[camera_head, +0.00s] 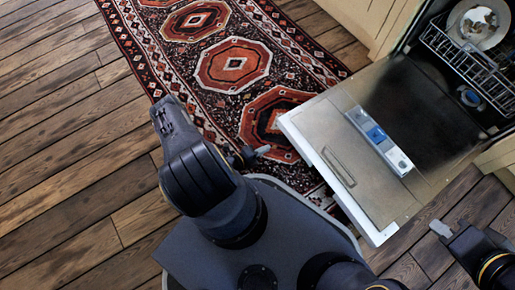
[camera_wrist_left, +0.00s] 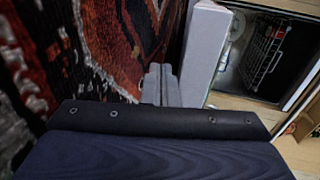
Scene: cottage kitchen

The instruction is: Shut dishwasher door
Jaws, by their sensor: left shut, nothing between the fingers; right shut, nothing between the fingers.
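The dishwasher door (camera_head: 345,170) is folded down open, its silver inner panel facing up and its pale outer edge toward me. A detergent dispenser strip (camera_head: 380,138) sits on the panel. The door's pale edge also shows in the left wrist view (camera_wrist_left: 204,50). My left gripper (camera_head: 263,150) is shut and empty, just left of the door's far-left corner; its fingers show beside the door edge in the left wrist view (camera_wrist_left: 160,85). I cannot tell if they touch it. My right gripper (camera_head: 437,228) is shut and empty, to the right of the door's near side.
The dishwasher's lower rack (camera_head: 470,65) holds a plate (camera_head: 480,22) inside the open tub. Cream cabinets (camera_head: 375,18) flank the dishwasher. A patterned red rug (camera_head: 235,62) lies on the wooden floor (camera_head: 60,130), which is clear on the left.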

